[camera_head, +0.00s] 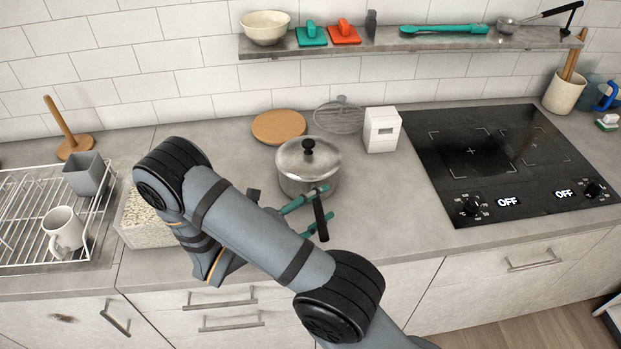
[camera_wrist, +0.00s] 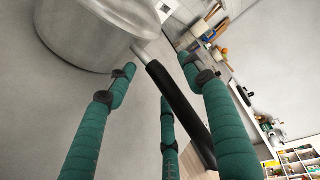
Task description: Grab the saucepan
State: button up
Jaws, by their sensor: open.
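The saucepan (camera_head: 302,184) is metal, with a lid and a black knob, and stands upright on the counter. Its black handle (camera_head: 320,219) points toward the front edge. My gripper (camera_head: 325,201) is at the handle, close to the pan's front side, with its teal fingers apart. In the wrist view, the pan (camera_wrist: 88,32) fills the upper left and its black handle (camera_wrist: 178,108) runs between the open fingers of my gripper (camera_wrist: 158,69). I cannot tell whether any finger touches the handle.
A white box (camera_head: 381,130) and a round wooden board (camera_head: 279,126) stand behind the pan. The black cooktop (camera_head: 480,150) is to the right. A wire rack (camera_head: 25,225) with a mug (camera_head: 64,230) is at the left. A shelf (camera_head: 280,47) hangs above.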

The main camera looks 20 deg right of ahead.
jog(key=shift+w+d, duration=0.1)
jog(key=shift+d, duration=0.05)
jog(key=shift+c, duration=1.2)
grip_shut()
jog(key=shift+f, duration=0.1)
